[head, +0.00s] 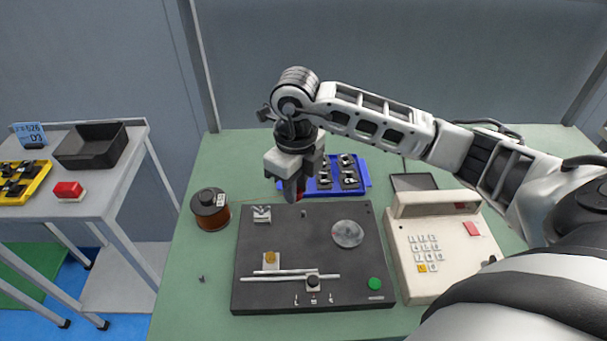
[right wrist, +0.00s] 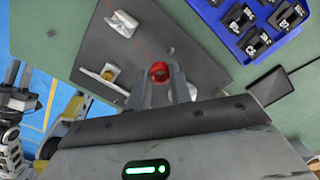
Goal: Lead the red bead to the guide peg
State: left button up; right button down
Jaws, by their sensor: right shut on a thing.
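My right gripper (head: 291,190) hangs over the far edge of the dark winder board, left of its middle. It is shut on the red bead (right wrist: 160,71), which shows between the fingertips in the right wrist view; in the head view only a sliver of red shows by the fingers. A thin red wire (right wrist: 139,38) runs from the bead toward the white bracket (right wrist: 122,24). A small dark peg (head: 303,212), likely the guide peg, stands on the board (head: 330,228) just in front of the gripper, apart from the bead.
A copper-coloured spool (head: 211,212) stands left of the board. A blue tray (head: 364,180) of black parts lies behind it, and a cream keypad machine (head: 434,255) is at right. A round silver disc (head: 347,233) and green button (head: 375,284) are on the board.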

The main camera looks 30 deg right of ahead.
aim_at(303, 212)
jog(key=m, duration=0.2)
jog(key=d+m, duration=0.1)
jog(key=m, duration=0.2)
jog(key=shift+d+f+p, duration=0.1)
jog(key=shift+p, duration=0.2)
jog(key=shift+d+f+m, duration=0.15)
jog(key=shift+m, duration=0.45)
jog(key=shift+d+f+m, duration=0.1)
jog(key=shift+m, duration=0.5)
jog(key=shift+f+b, duration=0.7)
jog(key=shift+f, duration=0.15)
notch_tip(303, 212, down, 2)
jog(key=shift+f+b, duration=0.25)
jog(key=shift+b, duration=0.65)
pick_arm(q)
jog(key=shift+w+d+f, duration=0.15)
jog(key=shift+d+f, duration=0.2)
jog(key=shift+f, duration=0.25)
pick_arm(e)
jog(key=shift+f, duration=0.3)
pick_arm(q)
jog(key=shift+f, duration=0.1)
pick_arm(e)
jog(key=shift+w, duration=0.1)
pick_arm(q)
jog(key=shift+w+a+b, duration=0.1)
jog(key=shift+w+b, duration=0.05)
jog(key=shift+b, duration=0.3)
pick_arm(e)
jog(key=shift+f, duration=0.2)
